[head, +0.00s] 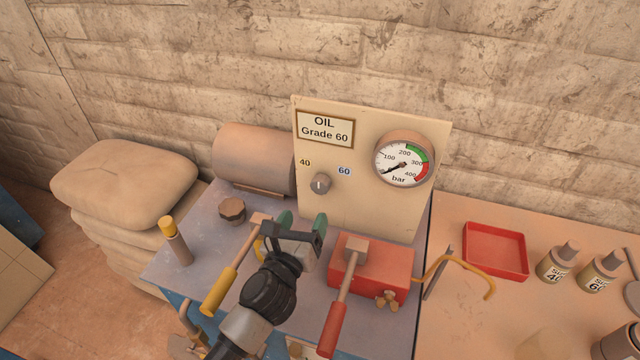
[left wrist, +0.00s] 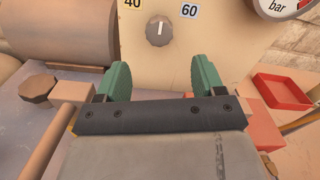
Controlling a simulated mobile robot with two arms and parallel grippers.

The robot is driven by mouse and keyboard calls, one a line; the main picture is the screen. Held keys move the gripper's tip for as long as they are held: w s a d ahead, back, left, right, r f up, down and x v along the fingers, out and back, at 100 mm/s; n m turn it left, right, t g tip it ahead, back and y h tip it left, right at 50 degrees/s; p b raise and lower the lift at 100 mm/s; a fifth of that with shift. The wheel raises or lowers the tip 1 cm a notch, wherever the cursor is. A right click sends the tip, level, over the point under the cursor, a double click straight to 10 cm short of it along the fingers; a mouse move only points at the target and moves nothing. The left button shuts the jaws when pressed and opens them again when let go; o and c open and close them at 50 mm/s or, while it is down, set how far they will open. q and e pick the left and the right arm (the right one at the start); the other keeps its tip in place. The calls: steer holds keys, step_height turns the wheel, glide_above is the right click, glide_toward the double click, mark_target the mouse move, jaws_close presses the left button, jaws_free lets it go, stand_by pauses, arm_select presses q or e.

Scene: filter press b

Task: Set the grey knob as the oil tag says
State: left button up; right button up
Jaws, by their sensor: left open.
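The oil tag (head: 324,129) on the cream panel (head: 372,205) reads "OIL Grade 60". Below it is the grey knob (head: 320,183), with a yellow 40 label at its upper left and a blue 60 label (head: 344,171) at its upper right. In the left wrist view the knob (left wrist: 159,31) shows a pale pointer mark standing nearly upright, between 40 and 60. My left gripper (head: 303,226) is open and empty, below and in front of the knob, apart from it. Its green fingers (left wrist: 164,80) spread to either side below the knob. My right gripper is not in view.
A gauge (head: 403,160) sits at the panel's upper right. A yellow-handled lever (head: 220,290) and a red-handled lever (head: 333,328) flank my left arm. A red block (head: 375,267), a hooked yellow rod, a red tray (head: 494,250) and bottles are to the right.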

mark_target(319, 188)
arm_select(q)
steer(key=x, duration=0.9)
steer(key=shift+w+d+f, duration=0.1)
steer(key=shift+w, duration=0.25)
steer(key=shift+w+d, duration=0.15)
steer(key=shift+w, duration=0.35)
steer(key=c, duration=0.9)
steer(key=shift+c, duration=0.2)
